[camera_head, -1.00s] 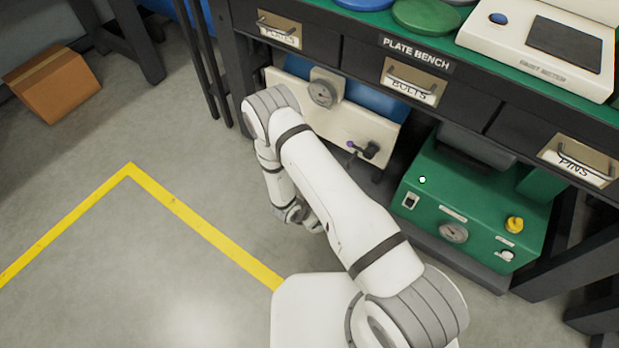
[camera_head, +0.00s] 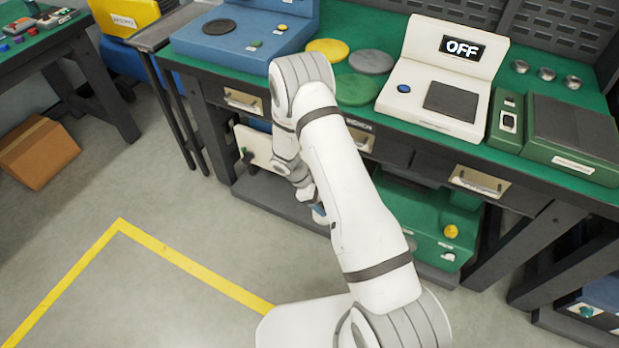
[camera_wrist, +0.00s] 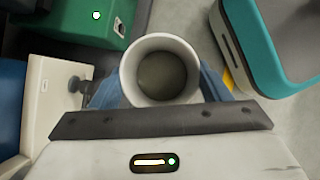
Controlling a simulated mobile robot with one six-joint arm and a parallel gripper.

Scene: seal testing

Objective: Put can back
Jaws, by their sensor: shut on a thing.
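The can (camera_wrist: 160,74) is a white round cylinder with an open top and a dark inside, seen from above in the wrist view. My gripper (camera_wrist: 160,88) has its blue fingers on either side of the can and is shut on it. In the head view my gripper (camera_head: 318,213) hangs low in front of the bench, mostly hidden behind my own arm. The can cannot be made out there.
The green-topped bench (camera_head: 300,80) carries a blue machine (camera_head: 240,30), round plates (camera_head: 358,88) and a white meter reading OFF (camera_head: 440,95). Below stand a cream unit (camera_head: 255,146) and a green machine (camera_head: 425,235). A cardboard box (camera_head: 38,152) lies left; floor around the yellow line is clear.

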